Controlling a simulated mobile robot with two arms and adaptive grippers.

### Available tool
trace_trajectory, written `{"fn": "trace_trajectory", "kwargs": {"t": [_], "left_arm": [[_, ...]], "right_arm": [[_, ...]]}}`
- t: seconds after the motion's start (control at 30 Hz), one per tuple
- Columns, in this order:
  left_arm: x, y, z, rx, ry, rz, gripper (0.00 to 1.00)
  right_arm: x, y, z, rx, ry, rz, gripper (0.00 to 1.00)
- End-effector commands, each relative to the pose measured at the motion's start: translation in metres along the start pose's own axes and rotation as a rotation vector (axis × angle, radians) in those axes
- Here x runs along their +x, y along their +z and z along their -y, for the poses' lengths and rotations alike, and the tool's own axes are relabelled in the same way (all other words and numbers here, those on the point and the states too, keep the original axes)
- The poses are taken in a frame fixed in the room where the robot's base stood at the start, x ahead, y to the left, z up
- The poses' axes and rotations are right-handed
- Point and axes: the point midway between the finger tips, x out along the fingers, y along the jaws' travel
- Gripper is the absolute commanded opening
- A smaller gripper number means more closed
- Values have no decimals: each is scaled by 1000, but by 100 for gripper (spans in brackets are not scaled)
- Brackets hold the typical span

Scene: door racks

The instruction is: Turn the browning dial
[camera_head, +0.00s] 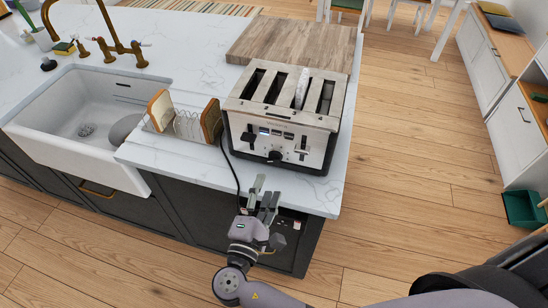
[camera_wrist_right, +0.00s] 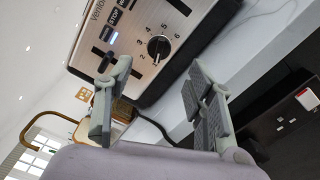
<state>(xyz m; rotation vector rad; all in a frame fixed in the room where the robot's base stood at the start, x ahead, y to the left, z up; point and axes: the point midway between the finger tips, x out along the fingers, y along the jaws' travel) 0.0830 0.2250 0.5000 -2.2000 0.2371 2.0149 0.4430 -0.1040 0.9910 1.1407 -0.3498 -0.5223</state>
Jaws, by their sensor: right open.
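A four-slot silver toaster (camera_head: 310,105) with a dark base stands on the right end of the white counter. Its browning dial (camera_head: 275,156) is a round black knob low on the front panel. In the right wrist view the dial (camera_wrist_right: 159,46) shows numbers around it and a pale pointer mark. My right gripper (camera_head: 264,187) is open and empty, in front of the counter edge, below and apart from the dial. Its two fingers also show in the right wrist view (camera_wrist_right: 160,92), spread, with the dial beyond the gap between them. My left gripper is not in view.
A toast rack (camera_head: 188,125) with bread slices stands left of the toaster. A black cord runs down from the toaster near my right gripper. A wooden board (camera_head: 290,42) lies behind, and a white sink (camera_head: 85,105) is at left.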

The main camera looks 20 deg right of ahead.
Motion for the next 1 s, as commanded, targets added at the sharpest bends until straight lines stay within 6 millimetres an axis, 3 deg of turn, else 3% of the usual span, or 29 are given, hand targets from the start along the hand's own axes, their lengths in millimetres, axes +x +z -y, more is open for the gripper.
{"fn": "trace_trajectory", "kwargs": {"t": [0.2, 0.4, 0.6, 0.87, 1.0], "left_arm": [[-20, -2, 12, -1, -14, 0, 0], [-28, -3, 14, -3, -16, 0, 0], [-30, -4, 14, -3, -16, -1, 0], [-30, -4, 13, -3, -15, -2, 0], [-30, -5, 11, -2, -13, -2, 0]], "right_arm": [[48, 2, -3, -2, 2, 1, 50], [78, 1, -2, -1, 0, -1, 50], [89, 0, 0, -1, -1, -2, 50], [90, 0, 1, 0, -2, -2, 50], [90, 0, 1, 0, -1, -2, 40]]}}
